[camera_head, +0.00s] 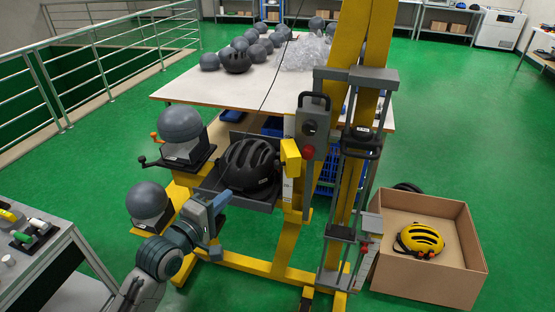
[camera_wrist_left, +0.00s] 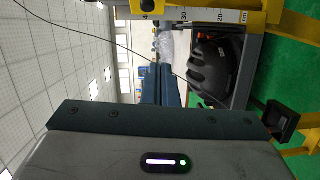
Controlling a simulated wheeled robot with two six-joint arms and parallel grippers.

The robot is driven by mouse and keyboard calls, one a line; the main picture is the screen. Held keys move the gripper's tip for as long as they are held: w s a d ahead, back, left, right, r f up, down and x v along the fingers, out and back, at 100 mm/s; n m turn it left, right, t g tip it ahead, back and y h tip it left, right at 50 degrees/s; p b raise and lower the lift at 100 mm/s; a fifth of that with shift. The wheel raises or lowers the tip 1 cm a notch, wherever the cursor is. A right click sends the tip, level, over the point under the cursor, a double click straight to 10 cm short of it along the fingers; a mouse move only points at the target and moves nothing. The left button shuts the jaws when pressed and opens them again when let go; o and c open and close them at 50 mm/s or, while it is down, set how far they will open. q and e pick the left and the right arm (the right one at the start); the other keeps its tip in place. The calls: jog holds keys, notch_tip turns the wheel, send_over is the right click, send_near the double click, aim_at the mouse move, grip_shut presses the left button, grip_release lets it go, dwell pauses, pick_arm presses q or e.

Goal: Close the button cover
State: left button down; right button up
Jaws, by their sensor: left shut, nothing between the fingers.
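A grey control panel (camera_head: 313,125) with a black handle hangs on the yellow drop tower. A red button (camera_head: 308,152) shows at its lower left, uncovered from this side. A yellow block-like part (camera_head: 290,160) sits just left of the button; I cannot tell whether it is the button cover. My left gripper (camera_head: 224,196) is below and left of the panel, well apart from it, in front of the black helmet (camera_head: 249,167). Its fingers (camera_wrist_left: 163,84) are shut and empty in the left wrist view. The button cannot be made out there. My right gripper is not in view.
Grey headforms (camera_head: 180,124) stand on mounts left of the black helmet. A table (camera_head: 200,88) with more headforms is behind. A cardboard box (camera_head: 430,283) holding a yellow helmet (camera_head: 420,240) stands right of the tower. Green floor (camera_head: 100,180) is clear at left.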

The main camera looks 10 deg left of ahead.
pick_arm(q)
jog(key=r, duration=0.2)
jog(key=p, duration=0.4)
send_near(285, 159)
jog(key=w+a+f, duration=0.2)
jog(key=w, duration=0.3)
jog(key=shift+d+r, duration=0.15)
jog(key=shift+d, duration=0.15)
jog(key=shift+s, duration=0.1)
